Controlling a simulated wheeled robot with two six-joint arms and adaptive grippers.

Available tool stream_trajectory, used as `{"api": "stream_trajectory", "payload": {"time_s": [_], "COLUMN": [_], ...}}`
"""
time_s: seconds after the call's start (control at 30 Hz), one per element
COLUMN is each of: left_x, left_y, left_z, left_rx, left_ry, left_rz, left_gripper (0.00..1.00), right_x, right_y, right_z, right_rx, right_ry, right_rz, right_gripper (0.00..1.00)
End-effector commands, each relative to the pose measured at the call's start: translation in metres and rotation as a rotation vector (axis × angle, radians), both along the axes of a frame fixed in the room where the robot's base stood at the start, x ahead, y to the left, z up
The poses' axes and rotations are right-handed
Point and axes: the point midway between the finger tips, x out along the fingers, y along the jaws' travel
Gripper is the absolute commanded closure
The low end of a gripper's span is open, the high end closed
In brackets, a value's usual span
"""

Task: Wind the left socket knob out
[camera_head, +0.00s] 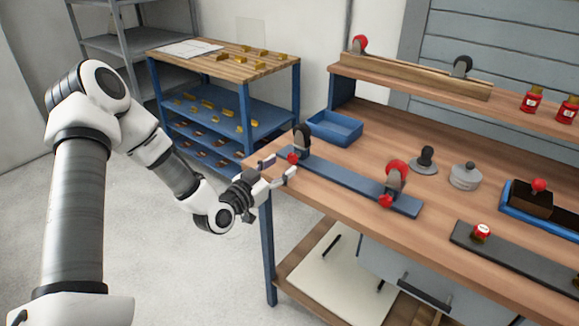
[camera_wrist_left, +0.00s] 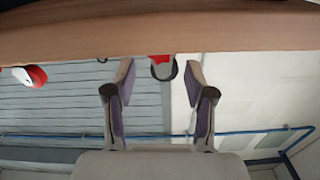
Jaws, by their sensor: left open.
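The left socket knob (camera_head: 293,157) is a small red knob low on the near side of a grey upright socket (camera_head: 302,139). The socket stands at the left end of a blue-grey bar (camera_head: 338,178) on the bench. My left gripper (camera_head: 279,167) is open at the bench's left corner, its fingertips close to the knob. In the left wrist view, which looks upside down, the red knob (camera_wrist_left: 160,59) and grey socket show between and beyond the open fingers (camera_wrist_left: 160,72). I cannot tell whether a finger touches the knob. My right gripper is not in view.
A second socket (camera_head: 396,180) with red knobs stands at the bar's right end. A blue tray (camera_head: 335,127) lies behind the left socket. A dark knob (camera_head: 426,158) and a grey lidded pot (camera_head: 465,176) stand to the right. A blue-framed shelf rack (camera_head: 226,60) stands behind left.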

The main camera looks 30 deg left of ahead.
Motion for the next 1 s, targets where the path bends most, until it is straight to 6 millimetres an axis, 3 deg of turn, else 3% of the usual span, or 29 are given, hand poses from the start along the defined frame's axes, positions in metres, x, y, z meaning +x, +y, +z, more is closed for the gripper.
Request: {"api": "stream_trajectory", "payload": {"time_s": [0.2,0.47,0.53,0.63,1.0], "left_x": [0.033,0.037,0.037,0.037,0.037], "left_y": [-0.003,-0.003,-0.003,-0.003,-0.003], "left_z": [-0.001,0.0,0.0,0.0,0.0], "left_rx": [0.003,-0.001,-0.001,-0.001,-0.021], "left_ry": [-0.001,0.0,0.0,0.0,0.001], "left_rz": [-0.001,0.0,0.0,0.0,0.0], "left_gripper": [0.45,0.45,0.63,0.99,1.0], "right_x": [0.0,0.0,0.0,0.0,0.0], "right_y": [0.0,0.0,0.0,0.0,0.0], "right_z": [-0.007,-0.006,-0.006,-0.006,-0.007], "right_rx": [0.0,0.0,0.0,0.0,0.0], "right_ry": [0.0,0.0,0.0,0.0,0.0], "right_rz": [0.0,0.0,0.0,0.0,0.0], "right_gripper": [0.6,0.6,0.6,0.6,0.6]}}
